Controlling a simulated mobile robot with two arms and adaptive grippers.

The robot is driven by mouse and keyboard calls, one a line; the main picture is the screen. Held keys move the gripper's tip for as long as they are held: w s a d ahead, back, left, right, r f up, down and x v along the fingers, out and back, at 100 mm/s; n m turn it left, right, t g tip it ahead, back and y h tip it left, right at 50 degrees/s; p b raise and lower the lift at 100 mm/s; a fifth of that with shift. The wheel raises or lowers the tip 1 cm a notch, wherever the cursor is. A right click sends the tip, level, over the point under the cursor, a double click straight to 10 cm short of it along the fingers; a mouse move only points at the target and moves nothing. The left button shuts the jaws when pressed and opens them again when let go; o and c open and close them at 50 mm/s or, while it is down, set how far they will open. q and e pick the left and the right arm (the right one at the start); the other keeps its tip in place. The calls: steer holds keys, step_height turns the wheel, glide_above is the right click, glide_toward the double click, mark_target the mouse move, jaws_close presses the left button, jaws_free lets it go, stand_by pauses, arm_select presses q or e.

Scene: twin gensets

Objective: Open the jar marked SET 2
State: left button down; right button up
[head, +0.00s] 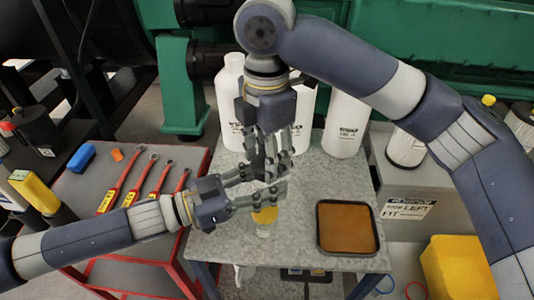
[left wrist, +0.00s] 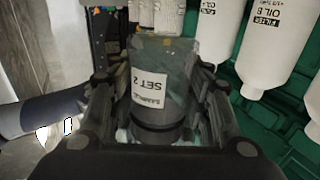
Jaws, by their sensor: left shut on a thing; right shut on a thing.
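The jar marked SET 2 (left wrist: 168,62) shows in the left wrist view as a grey-green body with a white label, upside down in the picture. It stands between the fingers of my left gripper (head: 277,193), which is shut on it. My right gripper (head: 266,170) comes down from above and is shut just over the left fingers, at the jar's lid. The fingers hide the lid and most of the jar in the head view. A yellow-and-clear piece (head: 264,217) shows just below the left fingers; I cannot tell if it is the jar's lower part.
A square tray with a brown inside (head: 320,242) lies right on the grey table (head: 218,245). White bottles (head: 343,125) stand behind my grippers. Red-handled wrenches (head: 152,180) and a blue block (head: 81,157) lie on the left cart. A yellow bin (head: 455,268) stands at lower right.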

steer(key=n, duration=0.5)
steer(key=shift+w, duration=0.1)
steer(key=n, duration=0.3)
steer(key=shift+n, duration=0.3)
steer(key=shift+r, duration=0.2)
steer(key=shift+r, duration=0.95)
steer(key=shift+r, duration=1.95)
steer(key=shift+a, duration=0.1)
